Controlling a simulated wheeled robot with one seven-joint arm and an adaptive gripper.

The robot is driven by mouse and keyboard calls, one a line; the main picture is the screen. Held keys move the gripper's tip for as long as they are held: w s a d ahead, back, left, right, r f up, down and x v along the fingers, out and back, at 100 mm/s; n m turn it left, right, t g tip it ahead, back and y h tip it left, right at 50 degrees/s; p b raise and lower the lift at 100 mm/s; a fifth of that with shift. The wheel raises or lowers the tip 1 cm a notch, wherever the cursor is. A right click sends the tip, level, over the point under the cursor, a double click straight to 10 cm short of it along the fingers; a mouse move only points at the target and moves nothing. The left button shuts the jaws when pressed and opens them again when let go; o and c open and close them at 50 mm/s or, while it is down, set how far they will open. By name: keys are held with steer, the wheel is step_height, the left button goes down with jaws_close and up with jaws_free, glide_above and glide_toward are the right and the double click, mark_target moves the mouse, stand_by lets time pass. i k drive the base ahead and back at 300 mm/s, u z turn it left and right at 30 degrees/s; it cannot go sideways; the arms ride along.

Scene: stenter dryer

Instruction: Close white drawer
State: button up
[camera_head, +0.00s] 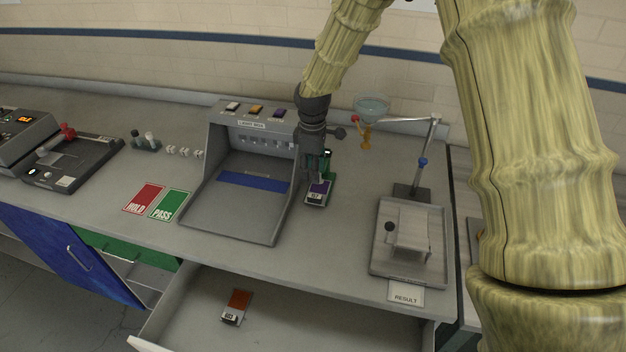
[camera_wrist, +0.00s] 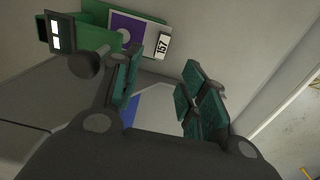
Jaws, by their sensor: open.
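The white drawer (camera_head: 190,308) is pulled out below the bench at the bottom of the head view. Its white front edge (camera_head: 147,343) shows only in part at the lower left; the rest is cut off by the frame. My gripper (camera_head: 319,175) is above the bench top, well behind the drawer, at a purple card (camera_head: 318,190) in a green holder. In the wrist view my gripper (camera_wrist: 163,78) has its fingers apart, with the purple card (camera_wrist: 130,27) beyond them, labelled 157. Nothing shows held between the fingers.
A grey light box (camera_head: 240,215) stands left of my gripper. A press-like stand (camera_head: 410,240) and a RESULT card (camera_head: 405,293) are on the right. HOLD and PASS cards (camera_head: 156,201) lie left of the box.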

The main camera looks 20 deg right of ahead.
mark_target(293, 325)
steer(key=k, duration=2)
